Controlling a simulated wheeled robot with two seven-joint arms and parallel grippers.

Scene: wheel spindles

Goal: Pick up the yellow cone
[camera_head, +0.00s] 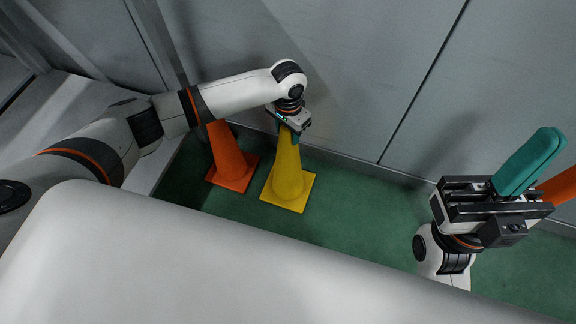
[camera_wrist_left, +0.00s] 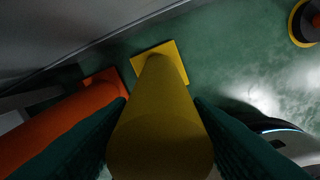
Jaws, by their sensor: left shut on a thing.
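The yellow cone (camera_head: 288,178) is upright beside the wall, with its square base at or close to the green floor; I cannot tell if there is a gap. My left gripper (camera_head: 290,128) is over its tip and shut on it. In the left wrist view the yellow cone (camera_wrist_left: 160,115) fills the space between the dark teal fingers, its base beyond them. My right gripper (camera_head: 530,162) is at the right, away from the cone. Its teal fingers overlap in the picture, so their opening is unclear.
An orange cone (camera_head: 228,160) stands close to the left of the yellow one. Another orange thing (camera_head: 560,187) is partly hidden behind my right gripper. A grey panel wall (camera_head: 360,70) rises behind the cones. Green floor (camera_head: 370,215) is clear to the right.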

